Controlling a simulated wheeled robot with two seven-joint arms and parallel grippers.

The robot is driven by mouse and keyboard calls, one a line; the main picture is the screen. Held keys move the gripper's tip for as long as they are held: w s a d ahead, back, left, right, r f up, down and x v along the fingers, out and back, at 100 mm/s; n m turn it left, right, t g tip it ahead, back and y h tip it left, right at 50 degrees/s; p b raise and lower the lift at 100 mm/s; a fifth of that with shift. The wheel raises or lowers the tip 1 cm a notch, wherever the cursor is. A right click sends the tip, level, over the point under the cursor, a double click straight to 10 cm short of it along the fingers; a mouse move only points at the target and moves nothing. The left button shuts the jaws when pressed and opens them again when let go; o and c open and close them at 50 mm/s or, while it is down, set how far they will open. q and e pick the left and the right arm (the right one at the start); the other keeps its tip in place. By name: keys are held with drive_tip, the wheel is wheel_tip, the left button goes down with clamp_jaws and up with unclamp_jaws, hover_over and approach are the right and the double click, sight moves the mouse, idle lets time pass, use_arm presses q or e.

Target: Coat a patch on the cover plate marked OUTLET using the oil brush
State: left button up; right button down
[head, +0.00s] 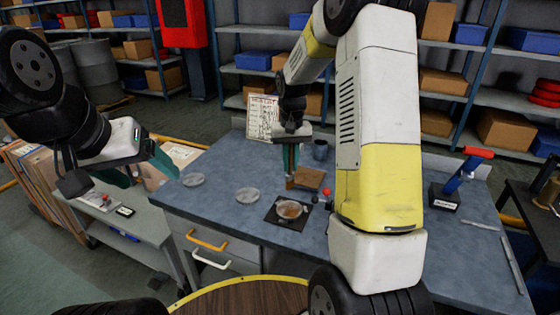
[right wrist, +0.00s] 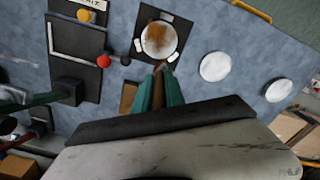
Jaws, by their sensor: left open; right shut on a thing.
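A pale round cover plate (head: 290,209) sits on a black square base on the bench, a brown patch on its face; it also shows in the right wrist view (right wrist: 158,39). Two plain pale discs (head: 247,194) (head: 193,180) lie to its left. No OUTLET marking is readable on them. My right gripper (head: 291,178) is shut on the oil brush (right wrist: 160,68), a narrow brown piece between the green fingers. The brush end is at the plate's near edge in the wrist view; contact cannot be told. My left gripper (head: 148,176) is open and empty, left of the bench.
A brown block (head: 308,178) and a dark cup (head: 320,149) stand behind the plate. A red knob (head: 328,191) is right of it. A blue tool with a red handle (head: 465,172) stands at the bench's right. A side cart (head: 115,215) is at left.

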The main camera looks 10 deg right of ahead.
drive_tip(key=shift+r, duration=1.45)
drive_tip(key=shift+a, duration=0.1)
